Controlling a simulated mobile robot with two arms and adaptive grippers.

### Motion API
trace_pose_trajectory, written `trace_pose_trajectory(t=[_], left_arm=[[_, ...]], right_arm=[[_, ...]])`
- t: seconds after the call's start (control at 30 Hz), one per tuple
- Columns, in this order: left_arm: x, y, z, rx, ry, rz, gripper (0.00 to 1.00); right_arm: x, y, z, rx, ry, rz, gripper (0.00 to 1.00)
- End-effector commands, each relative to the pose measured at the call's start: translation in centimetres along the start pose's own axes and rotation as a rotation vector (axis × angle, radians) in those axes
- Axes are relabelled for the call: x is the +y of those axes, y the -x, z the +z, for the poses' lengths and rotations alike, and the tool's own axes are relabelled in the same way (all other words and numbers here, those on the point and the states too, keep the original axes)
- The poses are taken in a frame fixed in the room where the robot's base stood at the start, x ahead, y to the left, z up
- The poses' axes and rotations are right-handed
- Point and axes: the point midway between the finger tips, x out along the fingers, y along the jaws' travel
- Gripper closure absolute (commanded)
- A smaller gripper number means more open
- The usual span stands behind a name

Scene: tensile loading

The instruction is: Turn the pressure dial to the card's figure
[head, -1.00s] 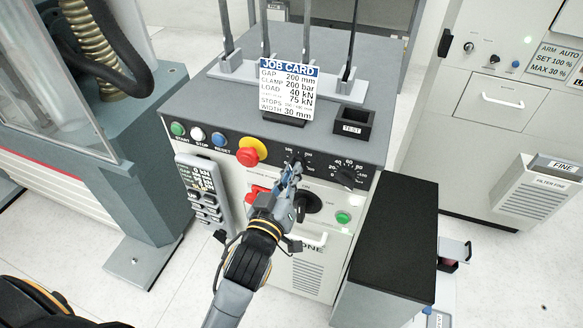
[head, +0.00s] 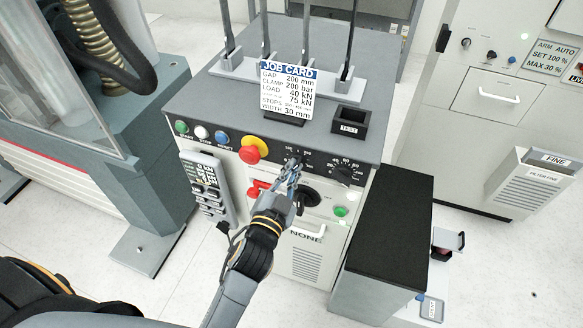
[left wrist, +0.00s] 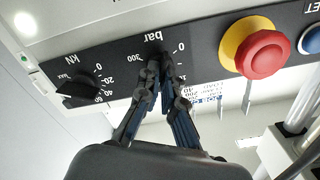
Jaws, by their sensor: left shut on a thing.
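The pressure dial (left wrist: 157,59) is a small dark knob on the black panel strip, under the word "bar", with figures such as 0 and 300 around it. My left gripper (left wrist: 159,72) is shut on it from the front, and its fingers hide most of the knob and its pointer. In the head view, my left gripper (head: 293,167) reaches up to the same spot on the strip. The job card (head: 287,90) stands upright on the console top and reads "CLAMP 200 bar". My right gripper is not in view.
A red emergency button on a yellow base (head: 252,151) sits left of the dial. The kN dial (head: 344,174) is to the right. Below are a big black rotary switch (head: 307,196) and a green button (head: 340,211). A black-topped cabinet (head: 385,225) stands beside the console.

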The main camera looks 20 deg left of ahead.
Motion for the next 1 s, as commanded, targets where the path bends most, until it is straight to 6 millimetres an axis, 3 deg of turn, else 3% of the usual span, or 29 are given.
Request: trace_pose_trajectory(t=[0.4,0.87,1.0], left_arm=[[-0.04,-0.02,-0.10,0.002,-0.152,-0.001,1.00],[-0.02,-0.02,-0.09,0.002,-0.164,-0.001,1.00],[-0.01,-0.02,-0.09,0.002,-0.164,-0.001,0.72]], right_arm=[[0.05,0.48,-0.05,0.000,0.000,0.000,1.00],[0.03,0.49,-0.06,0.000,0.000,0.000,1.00],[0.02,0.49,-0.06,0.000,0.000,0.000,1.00]])
